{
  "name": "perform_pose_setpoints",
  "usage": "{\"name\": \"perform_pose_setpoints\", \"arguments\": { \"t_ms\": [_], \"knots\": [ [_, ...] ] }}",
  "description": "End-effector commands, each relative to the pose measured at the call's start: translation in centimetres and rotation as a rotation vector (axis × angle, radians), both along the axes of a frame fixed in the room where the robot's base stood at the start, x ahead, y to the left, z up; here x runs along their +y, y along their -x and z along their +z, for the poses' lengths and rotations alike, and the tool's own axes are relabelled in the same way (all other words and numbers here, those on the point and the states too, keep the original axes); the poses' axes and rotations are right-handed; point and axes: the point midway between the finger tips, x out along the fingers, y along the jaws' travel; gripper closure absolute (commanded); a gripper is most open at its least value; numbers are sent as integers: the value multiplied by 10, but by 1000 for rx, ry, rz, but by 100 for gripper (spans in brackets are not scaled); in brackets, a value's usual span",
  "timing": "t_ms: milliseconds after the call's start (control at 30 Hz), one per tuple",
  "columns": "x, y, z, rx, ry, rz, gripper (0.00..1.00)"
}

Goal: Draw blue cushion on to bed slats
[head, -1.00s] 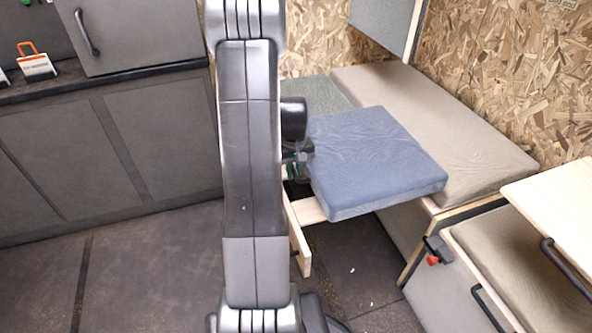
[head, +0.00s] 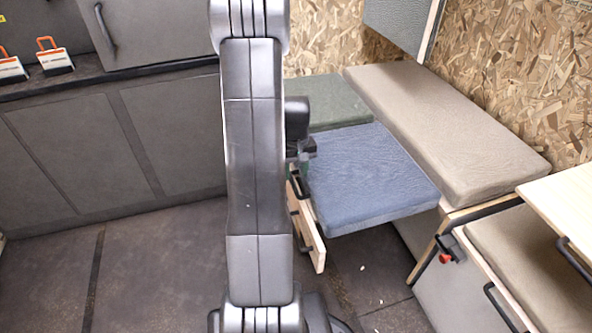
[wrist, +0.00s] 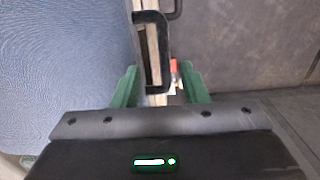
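The blue cushion (head: 370,180) lies flat beside the beige bench cushion (head: 440,125), its far edge by the green cushion (head: 338,108). A pale wooden slatted frame (head: 313,235) with dark handles shows at its left edge; any slats underneath are hidden. My gripper (head: 303,165) is at the cushion's left edge, partly hidden behind my arm. In the wrist view, its green fingers (wrist: 160,88) stand apart with no cushion between them. The blue cushion (wrist: 65,70) lies left of the fingers, and a black handle (wrist: 150,50) on the wooden frame shows ahead of them.
Grey cabinets (head: 100,150) line the left. A pale wooden tabletop (head: 555,210) and another beige cushion (head: 530,260) stand at the right. A grey hanging panel (head: 400,25) is above the bench. The dark floor (head: 150,270) is open at front left.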

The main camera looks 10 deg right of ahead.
Motion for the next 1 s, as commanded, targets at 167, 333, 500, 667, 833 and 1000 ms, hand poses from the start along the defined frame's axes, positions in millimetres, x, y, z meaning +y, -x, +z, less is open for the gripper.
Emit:
{"name": "perform_pose_setpoints", "arguments": {
  "t_ms": [167,333,500,667,833,1000],
  "knots": [
    [0,0,0,0,0,0,61],
    [0,0,7,-1,0,0,61],
    [0,-1,37,-4,1,0,61],
    [0,-1,75,-4,1,0,61],
    [0,-1,110,-4,1,0,61],
    [0,0,131,-2,1,0,61]
  ]
}}
